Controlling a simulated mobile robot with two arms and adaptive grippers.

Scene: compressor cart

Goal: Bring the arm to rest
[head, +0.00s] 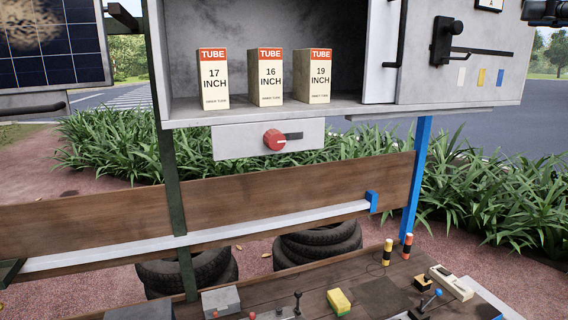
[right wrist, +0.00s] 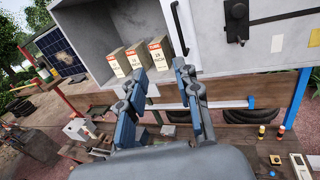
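My right gripper (right wrist: 160,75) is open in the right wrist view, its two blue-grey fingers spread apart with nothing between them. Beyond the fingers is the open grey cabinet with tube boxes; the gripper is apart from them. In the head view only a dark piece of my right gripper (head: 548,10) shows at the top right corner, cut off by the edge. My left gripper is in neither view.
Three tube boxes (head: 267,77) stand on the floor of the open cabinet (head: 340,107). A red knob (head: 275,140) sits below. A wooden bench (head: 375,292) holds a yellow sponge-like block (head: 339,302) and small tools. Tyres (head: 318,244) lie behind it. A blue post (head: 416,175) stands right.

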